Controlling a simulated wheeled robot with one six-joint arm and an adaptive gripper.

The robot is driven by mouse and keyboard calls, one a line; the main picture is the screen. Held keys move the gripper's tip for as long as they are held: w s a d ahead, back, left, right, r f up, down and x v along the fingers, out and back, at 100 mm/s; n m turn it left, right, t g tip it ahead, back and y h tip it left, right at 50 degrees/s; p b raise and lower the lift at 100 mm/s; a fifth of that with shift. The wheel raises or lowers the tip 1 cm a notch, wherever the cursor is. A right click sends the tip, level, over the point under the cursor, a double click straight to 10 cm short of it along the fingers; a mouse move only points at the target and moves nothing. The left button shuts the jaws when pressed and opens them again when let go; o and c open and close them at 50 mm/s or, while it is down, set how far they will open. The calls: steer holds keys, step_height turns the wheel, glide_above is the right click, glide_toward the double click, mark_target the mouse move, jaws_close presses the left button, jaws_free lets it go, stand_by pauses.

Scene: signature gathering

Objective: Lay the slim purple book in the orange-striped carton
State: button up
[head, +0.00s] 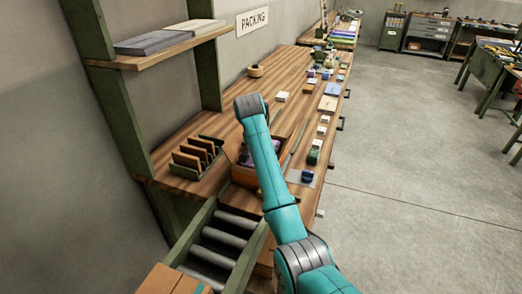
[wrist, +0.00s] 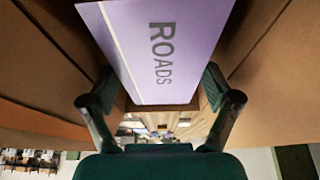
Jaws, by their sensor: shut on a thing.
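The slim purple book (wrist: 185,25), marked ROADS, is between the fingers of my gripper (wrist: 158,92) in the wrist view. The gripper is shut on it. Brown cardboard walls of a carton (wrist: 275,35) rise on both sides of the book, and an orange band shows at the lower left. In the head view the carton (head: 243,176) stands on the bench, partly behind my arm. My gripper is hidden there by the arm. I cannot tell whether the book touches the carton's bottom.
A rack with brown upright dividers (head: 193,157) stands left of the carton on the wooden bench (head: 205,130). A roller conveyor (head: 218,240) lies in front. Small boxes and other goods line the bench's right side. A shelf (head: 160,52) hangs above at the left.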

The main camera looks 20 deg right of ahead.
steer(key=shift+f, duration=0.25)
steer(key=o, duration=1.1)
steer(key=v, duration=0.8)
steer(key=shift+w+d+r, duration=0.1)
steer(key=shift+w+r, duration=0.05)
steer(key=shift+r, duration=0.3)
